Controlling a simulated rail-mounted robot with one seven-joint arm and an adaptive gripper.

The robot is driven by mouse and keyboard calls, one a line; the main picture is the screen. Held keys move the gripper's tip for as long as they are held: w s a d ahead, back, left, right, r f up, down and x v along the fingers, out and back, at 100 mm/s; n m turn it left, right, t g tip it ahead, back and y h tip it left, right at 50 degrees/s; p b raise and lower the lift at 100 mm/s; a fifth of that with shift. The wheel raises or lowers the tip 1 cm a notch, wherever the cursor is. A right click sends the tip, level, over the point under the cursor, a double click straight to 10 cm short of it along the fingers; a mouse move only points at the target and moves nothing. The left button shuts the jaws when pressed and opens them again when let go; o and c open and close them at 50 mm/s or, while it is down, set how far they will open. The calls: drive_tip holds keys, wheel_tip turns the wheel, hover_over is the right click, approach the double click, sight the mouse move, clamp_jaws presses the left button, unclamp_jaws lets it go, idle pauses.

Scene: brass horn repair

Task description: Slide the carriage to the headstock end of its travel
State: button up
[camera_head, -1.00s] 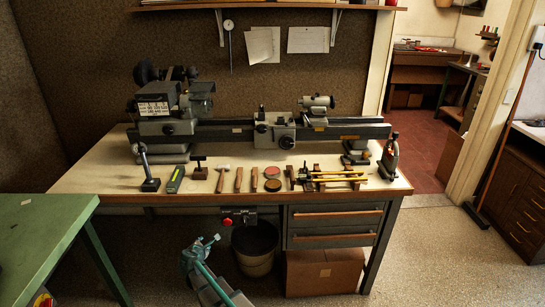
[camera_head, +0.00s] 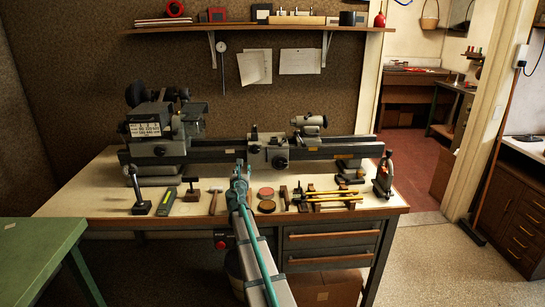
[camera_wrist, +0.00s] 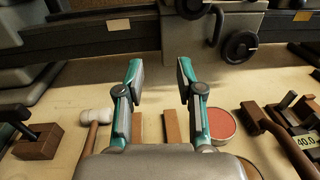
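The carriage (camera_head: 268,150) is a grey block with round handwheels, about midway along the dark lathe bed (camera_head: 218,153). The headstock (camera_head: 157,132) is at the bed's left end, well apart from the carriage; the tailstock (camera_head: 311,132) stands to the carriage's right. My gripper (camera_head: 240,170) is over the bench front, just below and left of the carriage. In the wrist view my gripper (camera_wrist: 157,72) is open, with nothing between its fingers. The carriage's lower part and handwheel (camera_wrist: 240,46) show ahead and to the right, apart from the fingers.
On the bench front lie a hammer (camera_head: 214,197), red and brown round tins (camera_head: 266,193), and yellow-marked rods (camera_head: 328,197). A black-based stand (camera_head: 140,205) is at left and a clamp-like tool (camera_head: 383,175) at right. The bed left of the carriage looks clear.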

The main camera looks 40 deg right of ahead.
drive_tip(key=m+g+h, duration=0.1)
drive_tip(key=h, duration=0.1)
approach(267, 154)
drive_tip(key=p+x, duration=0.2)
drive_tip(key=x, duration=0.7)
drive_tip(key=shift+w+d+f, duration=0.1)
drive_tip(key=shift+w+d, duration=0.05)
clamp_jaws()
